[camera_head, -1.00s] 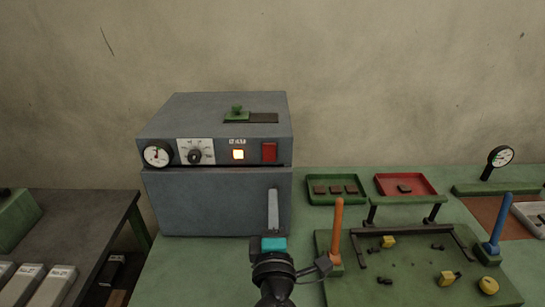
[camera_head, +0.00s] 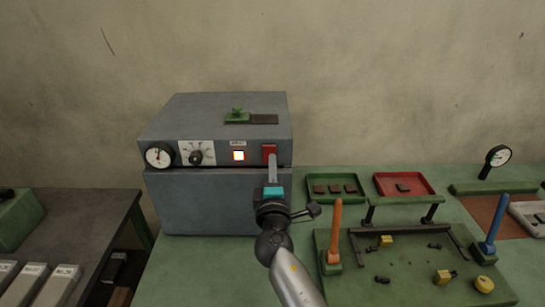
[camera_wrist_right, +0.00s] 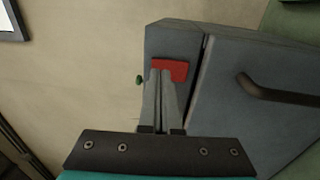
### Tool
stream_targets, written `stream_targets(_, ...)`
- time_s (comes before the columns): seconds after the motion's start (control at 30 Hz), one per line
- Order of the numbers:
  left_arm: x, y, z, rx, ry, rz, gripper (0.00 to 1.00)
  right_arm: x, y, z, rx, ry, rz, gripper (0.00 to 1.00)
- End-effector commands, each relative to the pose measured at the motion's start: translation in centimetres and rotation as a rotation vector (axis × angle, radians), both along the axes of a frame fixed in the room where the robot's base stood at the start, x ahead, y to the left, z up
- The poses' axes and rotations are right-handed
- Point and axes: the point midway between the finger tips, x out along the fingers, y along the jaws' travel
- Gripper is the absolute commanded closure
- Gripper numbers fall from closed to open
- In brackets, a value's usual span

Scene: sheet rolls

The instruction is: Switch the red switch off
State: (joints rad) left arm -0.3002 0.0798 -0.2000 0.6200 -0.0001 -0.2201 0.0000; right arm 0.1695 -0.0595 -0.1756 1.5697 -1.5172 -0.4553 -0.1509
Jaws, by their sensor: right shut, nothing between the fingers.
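The red switch (camera_head: 269,149) is on the right end of the front panel of a grey box-shaped machine (camera_head: 218,200). A small window (camera_head: 238,156) to its left is lit. My right gripper (camera_head: 271,158) is shut and empty, with its fingertips at the lower part of the switch in the head view. In the right wrist view the red switch (camera_wrist_right: 172,68) shows just beyond the shut fingertips (camera_wrist_right: 160,72), which overlap its lower left part. I cannot tell whether they touch it. My left gripper is not in view.
A dial gauge (camera_head: 159,155) and a knob (camera_head: 195,158) sit left on the panel. On the green bench (camera_head: 185,270) stand a green tray (camera_head: 334,199), a red tray (camera_head: 405,195) and an orange post (camera_head: 335,232), right of my arm. A handle (camera_wrist_right: 270,90) shows in the wrist view.

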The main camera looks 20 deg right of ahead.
Motion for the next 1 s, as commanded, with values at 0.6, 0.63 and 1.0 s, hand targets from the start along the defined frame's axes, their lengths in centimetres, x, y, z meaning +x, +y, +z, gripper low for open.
stream_targets(0.6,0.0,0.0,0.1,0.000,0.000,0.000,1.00,2.3,-0.7,0.3,-0.001,0.000,-0.001,1.00)
stream_targets(0.63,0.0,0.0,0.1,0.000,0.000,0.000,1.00,2.3,-0.7,0.3,-0.001,0.000,-0.001,1.00)
stream_targets(1.0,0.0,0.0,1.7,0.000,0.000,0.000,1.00,2.7,-0.8,0.5,0.011,0.039,-0.001,1.00)
